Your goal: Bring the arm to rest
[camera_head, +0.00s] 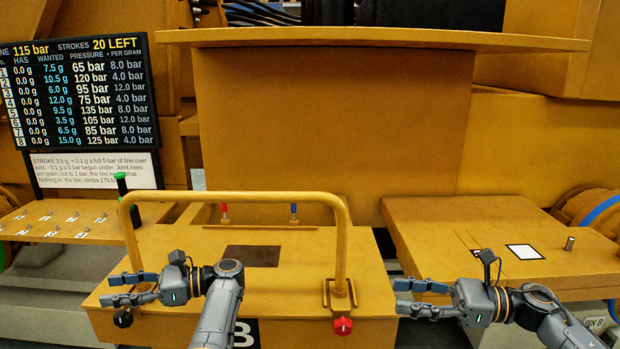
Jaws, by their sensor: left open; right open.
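My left gripper (114,289) is open and empty, its fingers pointing left. It appears over the front left of the yellow box (200,260), near the foot of the yellow hoop handle (240,197). My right gripper (404,296) is open and empty, also pointing left. It appears in front of the gap between the box and the right-hand yellow table (470,215). Neither gripper holds anything. Whether the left fingers touch the box cannot be told.
A red knob (342,326) sits at the hoop's right foot, a black knob (123,318) below the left gripper. A green-topped lever (120,182) stands by the hoop. A small metal cylinder (569,243) and white square (525,252) are on the right table. A readout board (80,95) stands left.

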